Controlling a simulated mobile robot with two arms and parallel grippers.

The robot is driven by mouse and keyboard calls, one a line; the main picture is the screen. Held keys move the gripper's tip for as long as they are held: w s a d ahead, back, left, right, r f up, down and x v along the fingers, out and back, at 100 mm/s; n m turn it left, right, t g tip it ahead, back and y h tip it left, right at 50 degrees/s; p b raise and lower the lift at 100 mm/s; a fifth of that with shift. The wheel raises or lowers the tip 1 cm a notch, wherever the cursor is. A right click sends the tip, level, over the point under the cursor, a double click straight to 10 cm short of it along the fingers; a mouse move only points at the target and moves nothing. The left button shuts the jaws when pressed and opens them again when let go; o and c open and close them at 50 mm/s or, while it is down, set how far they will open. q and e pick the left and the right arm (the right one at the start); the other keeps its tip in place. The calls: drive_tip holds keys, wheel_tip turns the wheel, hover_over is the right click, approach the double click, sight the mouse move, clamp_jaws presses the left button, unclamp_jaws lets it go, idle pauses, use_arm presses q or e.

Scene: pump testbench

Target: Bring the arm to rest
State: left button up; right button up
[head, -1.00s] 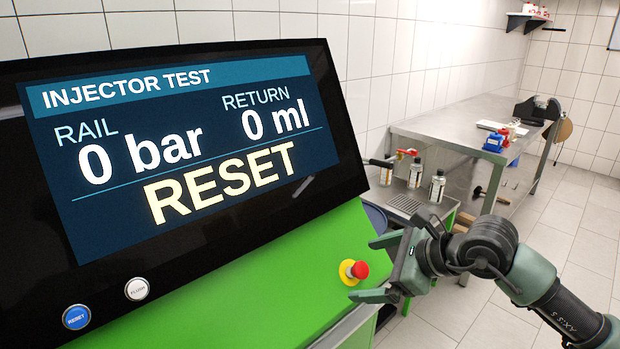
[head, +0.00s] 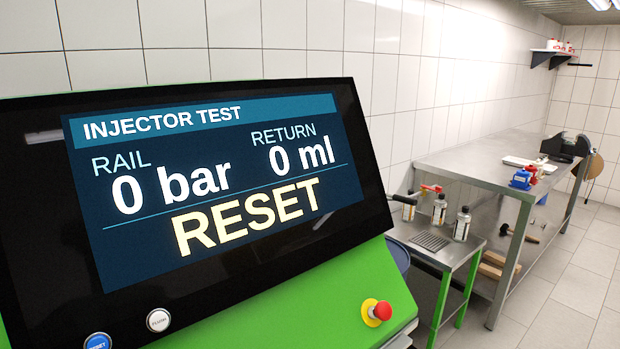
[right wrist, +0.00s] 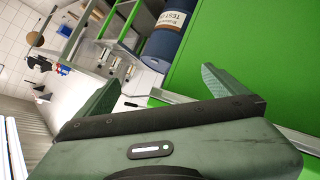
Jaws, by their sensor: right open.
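My right gripper (right wrist: 164,78) shows only in the right wrist view, where its two green fingers stand wide apart with nothing between them. A blue drum with a white label (right wrist: 165,42) and the bench's green panel (right wrist: 270,60) lie beyond the fingers. Neither of my arms shows in the head view. There the test bench screen (head: 215,170) reads INJECTOR TEST, RAIL 0 bar, RETURN 0 ml and RESET. A blue button (head: 97,342) and a white button (head: 159,320) sit below the screen. My left gripper is out of view.
A red stop button (head: 378,311) sits on the green bench front (head: 340,300). A small steel stand (head: 462,254) holds several bottles beside it. A long steel table (head: 480,160) runs along the wall, with red and blue items on it. The tiled floor (head: 565,290) at the right is clear.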

drive_tip(key=s+a+f+m+g+y, duration=0.1)
drive_tip(key=s+a+f+m+g, duration=0.1)
drive_tip(key=s+f+g, duration=0.5)
drive_tip(key=s+a+f+m+g+y, duration=0.15)
drive_tip(key=s+f, duration=0.35)
drive_tip(key=s, duration=0.5)
wheel_tip(320, 180, down, 24)
drive_tip(key=s, duration=0.1)
drive_tip(key=s+d+f+g, duration=0.2)
drive_tip(key=s+f, duration=1.5)
drive_tip(key=s, duration=0.1)
drive_tip(key=shift+d+f+n, duration=0.15)
drive_tip(key=shift+d+n, duration=0.2)
drive_tip(key=shift+n, duration=0.1)
